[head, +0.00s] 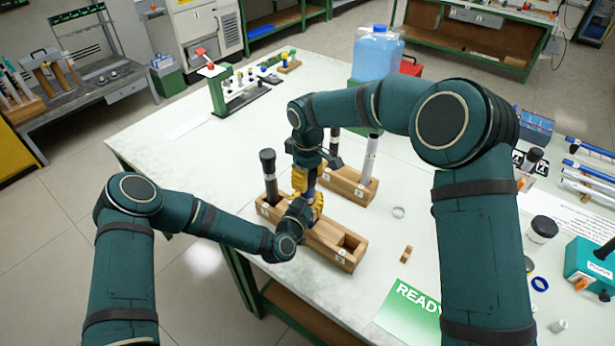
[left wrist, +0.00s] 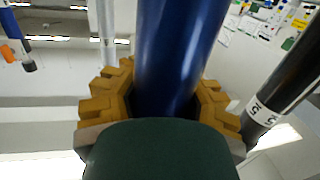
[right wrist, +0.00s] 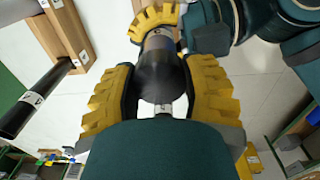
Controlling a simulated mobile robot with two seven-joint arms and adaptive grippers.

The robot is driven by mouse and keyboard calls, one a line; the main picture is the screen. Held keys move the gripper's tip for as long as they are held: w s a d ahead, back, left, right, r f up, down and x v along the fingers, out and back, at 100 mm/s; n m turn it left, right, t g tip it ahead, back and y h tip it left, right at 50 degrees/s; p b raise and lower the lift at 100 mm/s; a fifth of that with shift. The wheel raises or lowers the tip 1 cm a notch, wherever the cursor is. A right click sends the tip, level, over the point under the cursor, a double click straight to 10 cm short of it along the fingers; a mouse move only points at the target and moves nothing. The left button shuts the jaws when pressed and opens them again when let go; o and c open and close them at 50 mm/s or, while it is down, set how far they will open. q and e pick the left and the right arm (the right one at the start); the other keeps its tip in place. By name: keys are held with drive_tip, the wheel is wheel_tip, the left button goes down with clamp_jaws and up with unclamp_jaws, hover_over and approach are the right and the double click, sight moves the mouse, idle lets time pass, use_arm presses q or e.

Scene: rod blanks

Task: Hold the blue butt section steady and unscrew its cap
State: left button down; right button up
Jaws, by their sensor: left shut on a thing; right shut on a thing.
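The blue butt section (left wrist: 170,60) stands between the yellow fingers of my left gripper (left wrist: 165,100), which is shut around it. In the head view my left gripper (head: 305,207) is low over the front wooden block, and only a little blue shows between the grippers. My right gripper (head: 304,178) is just above it. In the right wrist view the dark cap (right wrist: 160,72) is between the yellow fingers of my right gripper (right wrist: 160,100), which is shut on it. The left gripper's yellow fingers show just beyond the cap. Whether the cap's thread is loose cannot be seen.
The front wooden block (head: 325,243) also holds a black rod (head: 269,175) and has an open socket at its right end. A rear block (head: 354,188) holds a black rod and a silver rod (head: 371,155). A green READY mat (head: 412,310) lies at the front right.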

drive_tip(key=n, duration=0.9)
drive_tip(key=shift+n, duration=0.3)
drive_tip(key=n, duration=0.3)
drive_tip(key=shift+n, duration=0.3)
drive_tip(key=n, duration=0.4)
drive_tip(key=shift+d, duration=0.1)
drive_tip(key=shift+r, duration=0.2)
drive_tip(key=shift+r, duration=0.9)
